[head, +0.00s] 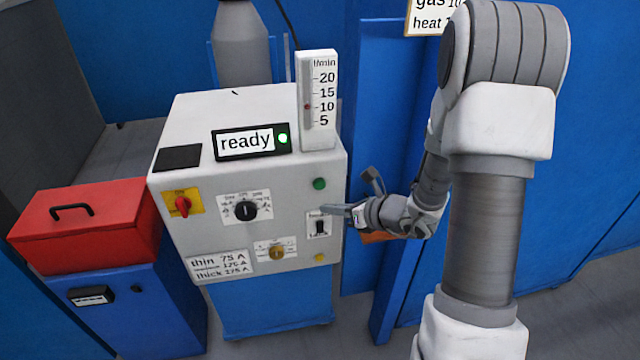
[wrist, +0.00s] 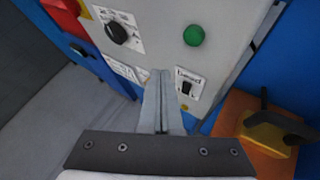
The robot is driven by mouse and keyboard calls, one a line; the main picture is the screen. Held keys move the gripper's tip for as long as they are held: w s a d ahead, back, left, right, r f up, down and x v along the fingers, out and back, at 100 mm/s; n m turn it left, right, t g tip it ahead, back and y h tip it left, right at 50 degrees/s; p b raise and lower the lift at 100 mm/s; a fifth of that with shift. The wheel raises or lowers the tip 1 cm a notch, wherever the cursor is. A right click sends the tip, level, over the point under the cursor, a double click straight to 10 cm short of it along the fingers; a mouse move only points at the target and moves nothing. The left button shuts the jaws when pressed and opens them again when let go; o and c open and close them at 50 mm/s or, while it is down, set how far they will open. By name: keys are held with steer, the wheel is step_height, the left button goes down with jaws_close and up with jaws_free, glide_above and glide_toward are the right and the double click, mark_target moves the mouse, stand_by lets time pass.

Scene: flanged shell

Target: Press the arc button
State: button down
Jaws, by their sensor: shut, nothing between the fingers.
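The welding machine (head: 270,180) is a light grey box with controls on its front. A round green button (head: 319,183) is at the front's upper right; no lettering for it is readable. It also shows in the wrist view (wrist: 193,36). I cannot tell whether this is the arc button. A small yellow knob or button (head: 320,257) is lower, below a dark toggle switch (head: 320,227) on a labelled plate. My gripper (head: 326,209) is shut and empty, its tips in front of the panel, between the green button and the switch. In the wrist view the fingers (wrist: 160,74) are together; contact is unclear.
The display (head: 245,142) reads "ready" with a green light lit. A flow gauge (head: 318,100) stands on top. A red-yellow switch (head: 183,204), a black dial (head: 245,210) and a brass-coloured knob (head: 277,253) share the panel. An orange holder (wrist: 228,125) is at right. A red toolbox (head: 90,215) is left.

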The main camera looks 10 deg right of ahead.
mark_target(320, 185)
steer(key=shift+w, duration=2.5)
steer(key=shift+w, duration=0.1)
steer(key=shift+w, duration=0.35)
